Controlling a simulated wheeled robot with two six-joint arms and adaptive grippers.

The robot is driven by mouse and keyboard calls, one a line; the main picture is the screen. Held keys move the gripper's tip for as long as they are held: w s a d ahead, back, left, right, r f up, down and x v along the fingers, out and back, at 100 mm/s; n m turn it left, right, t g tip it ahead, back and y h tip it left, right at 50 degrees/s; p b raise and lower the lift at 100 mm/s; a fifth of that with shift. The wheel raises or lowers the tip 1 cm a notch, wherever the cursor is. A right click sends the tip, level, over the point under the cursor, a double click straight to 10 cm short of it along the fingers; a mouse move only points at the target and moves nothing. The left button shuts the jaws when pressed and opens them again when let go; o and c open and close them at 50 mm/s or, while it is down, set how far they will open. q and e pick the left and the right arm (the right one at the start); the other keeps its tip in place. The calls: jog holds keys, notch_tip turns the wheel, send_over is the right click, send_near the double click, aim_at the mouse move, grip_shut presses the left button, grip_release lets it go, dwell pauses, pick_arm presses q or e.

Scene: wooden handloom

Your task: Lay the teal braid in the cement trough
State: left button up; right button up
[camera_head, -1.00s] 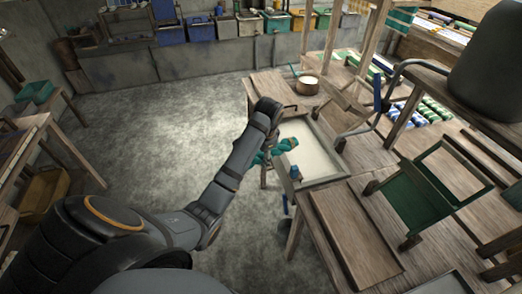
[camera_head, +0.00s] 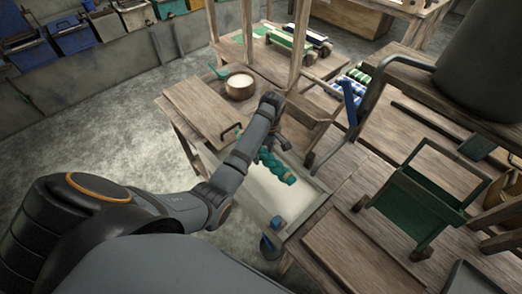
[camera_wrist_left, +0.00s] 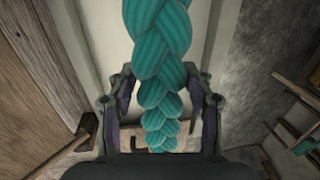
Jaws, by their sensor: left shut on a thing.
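The teal braid (camera_head: 277,168) is a thick plaited length. My left gripper (camera_head: 270,147) is shut on it. In the left wrist view the braid (camera_wrist_left: 160,45) runs lengthwise between the two fingers. In the head view the braid slants over the far part of the cement trough (camera_head: 262,197), a shallow tray with a pale bottom and grey rim. The braid looks raised above the trough, but its exact height is unclear. My forearm hides part of the trough's left side. My right gripper is not in view.
A small blue object (camera_head: 277,222) sits at the trough's near rim. A wooden board (camera_head: 203,108) and a round wooden bowl (camera_head: 240,86) lie beyond it. A green frame (camera_head: 425,195) stands to the right, and a wooden tray (camera_head: 350,243) lies nearer.

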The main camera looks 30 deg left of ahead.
pick_arm(q)
notch_tip(320, 180, down, 12)
jog(key=b, duration=0.7)
jog(key=shift+a+f+b, duration=0.1)
jog(key=shift+f+b, duration=0.15)
jog(key=shift+b, duration=0.15)
jog(key=shift+f, duration=0.75)
jog(key=o, duration=1)
jog(key=shift+o, duration=0.2)
